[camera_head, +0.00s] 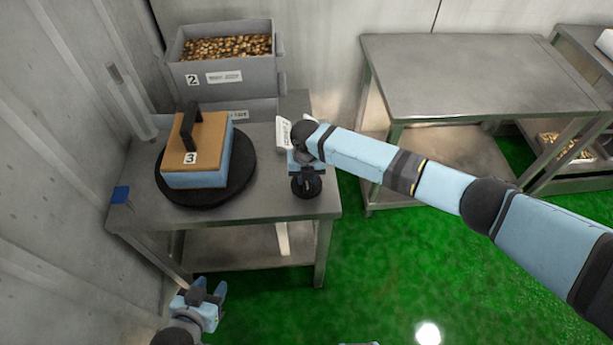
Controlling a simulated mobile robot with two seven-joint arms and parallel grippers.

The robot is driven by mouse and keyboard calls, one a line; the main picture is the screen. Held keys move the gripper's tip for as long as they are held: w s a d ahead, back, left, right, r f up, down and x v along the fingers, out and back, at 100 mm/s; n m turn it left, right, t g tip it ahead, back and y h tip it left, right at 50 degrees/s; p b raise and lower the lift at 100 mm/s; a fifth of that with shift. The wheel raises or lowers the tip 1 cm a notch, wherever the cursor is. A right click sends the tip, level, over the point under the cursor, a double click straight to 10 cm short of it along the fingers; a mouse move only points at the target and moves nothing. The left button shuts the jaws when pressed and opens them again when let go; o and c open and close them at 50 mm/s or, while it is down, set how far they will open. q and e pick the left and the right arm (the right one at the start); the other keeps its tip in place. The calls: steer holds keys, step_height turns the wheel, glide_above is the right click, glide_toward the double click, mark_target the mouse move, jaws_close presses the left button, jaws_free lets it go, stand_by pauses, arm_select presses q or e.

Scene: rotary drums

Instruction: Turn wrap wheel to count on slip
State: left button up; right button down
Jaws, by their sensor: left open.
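A black round turntable (243,188), which looks like the wrap wheel, lies on the metal table at the left. A blue box with a tan top (200,178), a black handle and a label "3" sits on it. A small white piece with print (283,135), possibly the slip, shows by my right wrist; I cannot read it. My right gripper (291,160) is at the table's right side, apart from the turntable, its jaws mostly hidden. A black round part (306,184) shows below it. My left gripper (212,290) is open and empty, low in front of the table.
A grey bin (226,77) marked "2", full of small brown pieces, stands behind the turntable. A blue patch (121,195) is at the table's left corner. A bare steel table (450,75) stands at the back right. A ribbed wall closes the left. Green floor (390,270) is open in front.

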steer(key=shift+n, duration=0.3)
steer(key=c, duration=1)
jaws_free()
steer(key=shift+o, duration=0.2)
step_height(320, 180, up, 14)
steer(key=b, duration=0.1)
